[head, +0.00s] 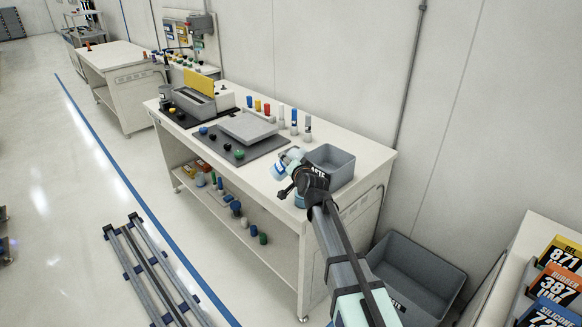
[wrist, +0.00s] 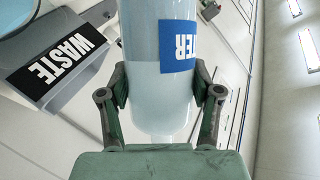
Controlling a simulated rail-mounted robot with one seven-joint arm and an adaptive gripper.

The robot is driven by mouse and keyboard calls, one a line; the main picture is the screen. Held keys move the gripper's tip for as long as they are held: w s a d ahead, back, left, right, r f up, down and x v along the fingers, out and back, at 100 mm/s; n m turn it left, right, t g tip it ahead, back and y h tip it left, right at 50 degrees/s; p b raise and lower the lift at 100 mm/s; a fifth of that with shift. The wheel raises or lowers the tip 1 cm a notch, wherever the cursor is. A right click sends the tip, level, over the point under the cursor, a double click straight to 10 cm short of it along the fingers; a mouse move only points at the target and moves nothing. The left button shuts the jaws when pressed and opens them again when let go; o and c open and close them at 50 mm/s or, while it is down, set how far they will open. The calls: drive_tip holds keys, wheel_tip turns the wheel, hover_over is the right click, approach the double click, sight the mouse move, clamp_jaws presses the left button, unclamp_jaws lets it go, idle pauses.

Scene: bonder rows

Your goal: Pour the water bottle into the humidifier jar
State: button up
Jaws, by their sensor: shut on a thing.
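The water bottle (wrist: 143,85) is clear and pale, with a blue label whose visible white letters read "TER". My gripper (wrist: 160,88) is shut on it, one finger on each side. In the head view the bottle (head: 279,170) shows just left of my gripper (head: 291,174), over the front right of the bench, and looks tilted. A small blue piece (head: 300,201) shows below my gripper, mostly hidden by my arm.
A grey waste bin (head: 340,170) stands close right of my gripper; its label (wrist: 58,62) fills the wrist view's left. A grey mat with a raised plate (head: 247,126) lies to the left. Several small bottles (head: 294,120) line the back. A large grey bin (head: 425,262) stands on the floor.

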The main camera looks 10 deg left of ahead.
drive_tip(key=shift+f+m+y+b, duration=0.65)
drive_tip(key=shift+m+b, duration=0.55)
drive_tip(key=shift+b, duration=3.25)
drive_tip(key=shift+f+t, duration=0.1)
drive_tip(key=shift+t, duration=0.2)
drive_tip(key=shift+m+b, duration=0.3)
drive_tip(key=shift+b, duration=0.35)
drive_tip(key=shift+d+f+m+t+y+b, duration=0.1)
drive_tip(key=shift+f+m+t+y+b, duration=0.4)
drive_tip(key=shift+b, duration=1.95)
drive_tip(key=shift+d+f+m+t+h+b, duration=0.1)
drive_tip(key=shift+f+m+b, duration=0.65)
drive_tip(key=shift+b, duration=1.7)
drive_tip(key=shift+r+m, duration=0.3)
drive_tip(key=shift+m, duration=0.05)
